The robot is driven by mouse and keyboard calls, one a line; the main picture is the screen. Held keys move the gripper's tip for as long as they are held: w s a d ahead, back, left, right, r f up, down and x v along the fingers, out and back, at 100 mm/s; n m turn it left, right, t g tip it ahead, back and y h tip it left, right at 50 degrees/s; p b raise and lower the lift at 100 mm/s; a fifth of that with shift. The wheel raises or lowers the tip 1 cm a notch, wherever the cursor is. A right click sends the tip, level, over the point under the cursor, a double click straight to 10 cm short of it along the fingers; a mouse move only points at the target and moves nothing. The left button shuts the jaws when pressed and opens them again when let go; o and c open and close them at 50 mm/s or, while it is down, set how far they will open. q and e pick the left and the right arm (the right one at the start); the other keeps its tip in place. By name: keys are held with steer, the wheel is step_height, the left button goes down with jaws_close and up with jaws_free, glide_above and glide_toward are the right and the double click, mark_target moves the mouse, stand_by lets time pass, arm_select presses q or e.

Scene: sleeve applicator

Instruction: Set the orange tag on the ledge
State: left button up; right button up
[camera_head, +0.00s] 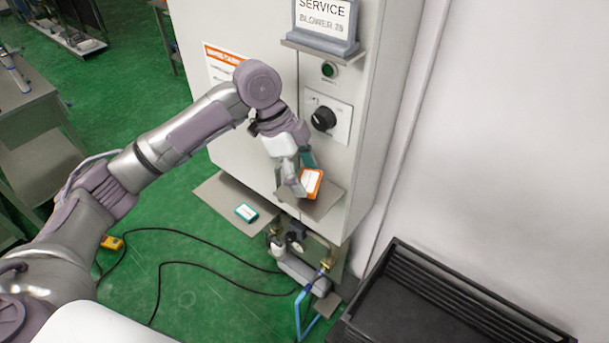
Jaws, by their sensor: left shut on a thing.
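The orange tag (312,182) has a white face and is tilted. My left gripper (302,177) comes down in front of the cabinet and is shut on the tag. A small grey ledge (323,204) juts from the cabinet front right under the tag. I cannot tell whether the tag touches the ledge. The gripper's fingers and the tag hide part of the ledge. My right gripper is not in view.
The cabinet (350,75) carries a knob (323,118), a green button (328,69) and a service sign (324,22). A lower plate (222,197) holds a teal tag (246,212). A black rack (405,300) stands at lower right. Cables cross the green floor (190,290).

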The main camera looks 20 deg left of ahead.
arm_select(q)
steer(key=shift+w+d+f+p, duration=0.15)
steer(key=shift+f+p, duration=0.45)
steer(key=shift+f, duration=0.3)
steer(key=shift+w+f, duration=0.1)
steer(key=shift+f, duration=0.15)
steer(key=shift+f, duration=0.2)
steer(key=o, duration=0.8)
steer(key=shift+c, duration=0.2)
